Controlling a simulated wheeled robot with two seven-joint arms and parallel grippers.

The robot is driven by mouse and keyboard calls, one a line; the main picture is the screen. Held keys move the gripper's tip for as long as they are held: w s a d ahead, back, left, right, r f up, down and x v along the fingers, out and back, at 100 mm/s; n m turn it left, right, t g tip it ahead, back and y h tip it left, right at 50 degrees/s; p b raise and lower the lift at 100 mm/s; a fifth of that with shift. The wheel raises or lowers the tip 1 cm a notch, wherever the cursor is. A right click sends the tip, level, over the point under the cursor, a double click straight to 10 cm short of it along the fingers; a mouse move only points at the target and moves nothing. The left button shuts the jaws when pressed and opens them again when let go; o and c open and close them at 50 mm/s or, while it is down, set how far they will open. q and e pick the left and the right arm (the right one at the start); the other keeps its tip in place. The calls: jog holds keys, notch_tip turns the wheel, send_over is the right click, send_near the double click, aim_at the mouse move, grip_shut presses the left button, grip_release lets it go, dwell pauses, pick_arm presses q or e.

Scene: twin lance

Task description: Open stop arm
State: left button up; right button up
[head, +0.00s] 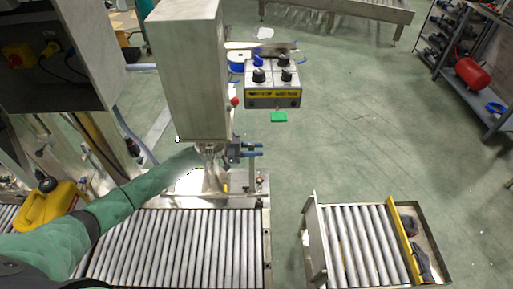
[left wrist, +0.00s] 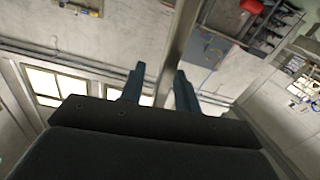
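My left gripper (head: 256,149) is at the right side of a tall grey metal housing (head: 187,70), above the end of the roller conveyor (head: 180,245). Its two blue fingers point right and stand apart with nothing seen held. The left wrist view also shows the fingers of my left gripper (left wrist: 160,88) spread, with a grey metal post (left wrist: 180,45) in the gap, apparently beyond them. A red-knobbed lever (head: 234,101) is on the housing. A yellow bar (head: 404,245) crosses the right roller section (head: 355,245). I cannot tell which part is the stop arm. My right gripper is not seen.
A control box with black knobs (head: 272,85) stands beyond my gripper. A yellow jug (head: 48,205) is by my left arm. A bare floor gap (head: 285,215) separates the roller sections. A shelf rack (head: 450,40) is at the far right.

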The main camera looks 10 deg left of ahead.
pick_arm(q)
jog(key=shift+w+d, duration=0.1)
jog(key=shift+d, duration=0.2)
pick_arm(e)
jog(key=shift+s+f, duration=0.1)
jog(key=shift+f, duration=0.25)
pick_arm(q)
jog(key=shift+c, duration=0.2)
grip_shut()
